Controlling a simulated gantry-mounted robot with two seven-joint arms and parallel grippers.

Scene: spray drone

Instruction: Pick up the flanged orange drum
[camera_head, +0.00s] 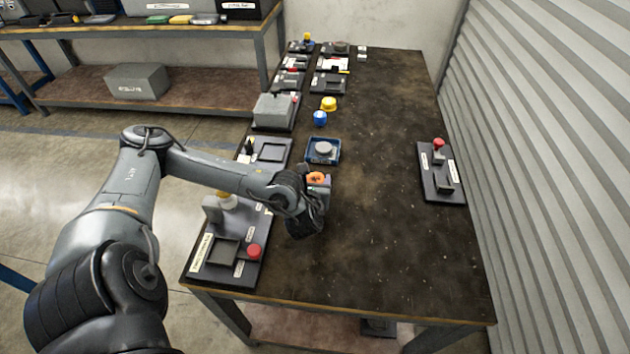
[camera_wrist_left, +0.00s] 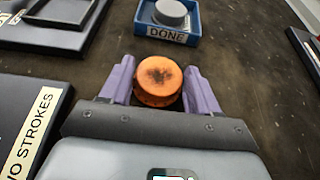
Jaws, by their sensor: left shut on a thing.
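The orange drum (camera_wrist_left: 158,80) has a dark, stained top. It sits between the two purple fingers of my left gripper (camera_wrist_left: 158,92) in the left wrist view, and the gripper is shut on it. In the head view the orange drum (camera_head: 317,178) shows just beyond my left gripper (camera_head: 316,190), over the left half of the table. I cannot tell whether the drum is touching the table or is raised. My right gripper is not in view.
A blue tray labelled DONE (camera_wrist_left: 185,38) holds a grey disc (camera_head: 324,149). Beyond it are a blue piece (camera_head: 320,118) and a yellow piece (camera_head: 329,103). Black stations line the left edge; another with a red button (camera_head: 438,144) stands right. The table's middle (camera_head: 385,200) is clear.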

